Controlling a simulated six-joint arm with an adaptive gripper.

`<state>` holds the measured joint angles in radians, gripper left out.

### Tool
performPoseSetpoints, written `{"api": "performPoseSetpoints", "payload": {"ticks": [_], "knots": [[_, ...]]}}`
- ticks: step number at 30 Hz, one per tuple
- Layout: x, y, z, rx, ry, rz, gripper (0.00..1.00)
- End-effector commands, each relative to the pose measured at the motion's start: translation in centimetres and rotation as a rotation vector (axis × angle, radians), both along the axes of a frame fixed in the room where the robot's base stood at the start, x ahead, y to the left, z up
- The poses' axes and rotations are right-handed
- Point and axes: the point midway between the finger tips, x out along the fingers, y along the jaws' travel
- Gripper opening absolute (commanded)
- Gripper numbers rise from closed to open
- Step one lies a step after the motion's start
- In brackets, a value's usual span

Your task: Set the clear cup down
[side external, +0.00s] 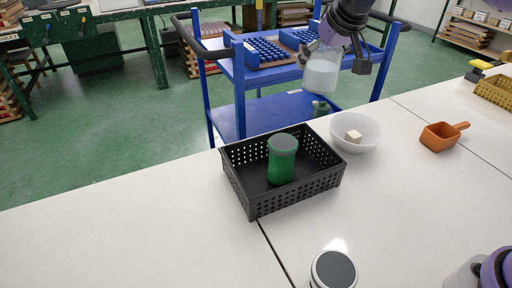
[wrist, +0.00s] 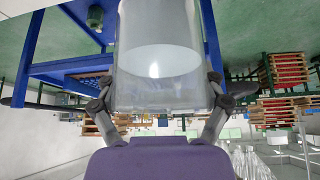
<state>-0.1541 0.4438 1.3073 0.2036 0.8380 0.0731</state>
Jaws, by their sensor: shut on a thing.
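The clear cup (side external: 321,72) is see-through with a whitish content in its lower part. My gripper (side external: 346,55) is shut on it and holds it in the air, above and behind the white bowl in the side view. In the wrist view the cup (wrist: 162,60) fills the upper middle, with the two fingers of my gripper (wrist: 160,100) against its sides. The surface directly below the cup cannot be judged exactly.
A black perforated tray (side external: 256,205) holds a green container with a grey top (side external: 281,160). A white bowl (side external: 368,131) holds a pale cube (side external: 353,136). An orange scoop (side external: 440,137) lies to the right. A grey-topped container (side external: 333,270) stands at the front. The left of the white table (side external: 120,235) is clear.

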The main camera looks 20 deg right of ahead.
Motion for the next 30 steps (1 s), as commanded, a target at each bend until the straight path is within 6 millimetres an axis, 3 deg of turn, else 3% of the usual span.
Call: {"api": "performPoseSetpoints", "payload": {"ticks": [3, 8, 12, 18, 24, 30], "knots": [[-0.8, 7.2, 0.0, 0.001, 0.001, 0.229, 0.32], [-3.9, 16.9, 0.0, 0.004, 0.003, 0.557, 0.32], [-8.4, 24.5, -0.1, 0.003, 0.004, 0.843, 0.32], [-17.1, 33.4, 0.0, 0.006, -0.002, 1.247, 0.32], [-24.5, 37.9, 0.2, 0.009, -0.011, 1.533, 0.32], [-28.8, 39.7, 0.2, 0.010, -0.016, 1.689, 0.32]]}}
